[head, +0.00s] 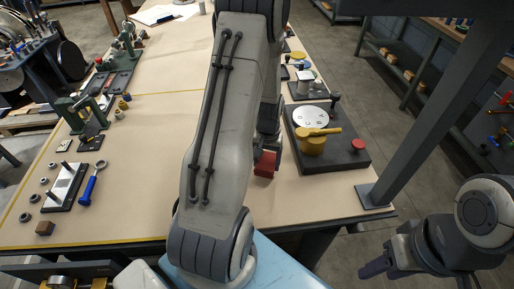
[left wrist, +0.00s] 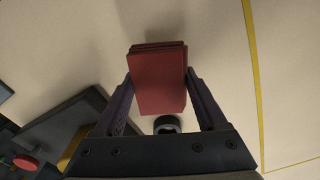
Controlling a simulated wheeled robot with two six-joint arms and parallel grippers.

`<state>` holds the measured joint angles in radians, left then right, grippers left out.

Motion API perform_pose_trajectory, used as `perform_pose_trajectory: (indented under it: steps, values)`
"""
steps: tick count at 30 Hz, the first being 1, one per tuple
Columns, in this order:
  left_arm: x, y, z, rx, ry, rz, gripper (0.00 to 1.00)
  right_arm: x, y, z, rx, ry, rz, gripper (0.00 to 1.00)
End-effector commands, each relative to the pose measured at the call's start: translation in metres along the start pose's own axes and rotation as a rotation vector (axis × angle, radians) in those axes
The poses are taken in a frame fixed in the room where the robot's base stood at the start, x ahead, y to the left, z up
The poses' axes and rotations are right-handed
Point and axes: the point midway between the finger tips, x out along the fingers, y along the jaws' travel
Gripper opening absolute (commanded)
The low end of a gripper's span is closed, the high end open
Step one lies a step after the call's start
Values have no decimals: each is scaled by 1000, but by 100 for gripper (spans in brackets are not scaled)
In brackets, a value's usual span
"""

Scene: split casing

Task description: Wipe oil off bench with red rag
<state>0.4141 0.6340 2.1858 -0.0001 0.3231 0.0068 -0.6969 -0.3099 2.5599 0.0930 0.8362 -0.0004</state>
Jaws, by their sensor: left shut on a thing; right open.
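The red rag (head: 265,163) is a folded block held by my left gripper (head: 266,150) over the right half of the bench (head: 130,205). In the left wrist view the rag (left wrist: 158,80) sits between the two fingers of my left gripper (left wrist: 163,95), with pale bench surface around it. I cannot tell whether the rag touches the bench. My right gripper (head: 376,267) is open and empty at the lower right, off the bench. I see no oil; my left arm hides a wide strip of the bench.
A dark plate (head: 345,158) with a round disc and yellow handle lies close right of the rag. A blue-handled tool (head: 92,185), a small block fixture (head: 65,187) and several rings lie on the left. A grey post (head: 420,110) stands at the bench's right. The left-centre bench is clear.

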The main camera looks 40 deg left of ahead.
Motion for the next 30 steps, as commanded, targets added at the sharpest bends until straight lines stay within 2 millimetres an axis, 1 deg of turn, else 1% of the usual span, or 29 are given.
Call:
perform_pose_trajectory:
  steps: [1, 12, 16, 30]
  values:
    - [-10, 0, 0, 1, 1, 0, 22, -9, -1, 0, 0, 0, 0, 50]
    - [-42, 3, 0, 4, 2, 0, 22, -37, -3, -2, 0, 0, 0, 50]
    - [-45, 3, 0, 5, 2, 0, 22, -40, -3, -2, 0, 0, 0, 50]
    - [-44, 3, 0, 4, 1, 0, 22, -39, -3, -2, 0, 0, 0, 50]
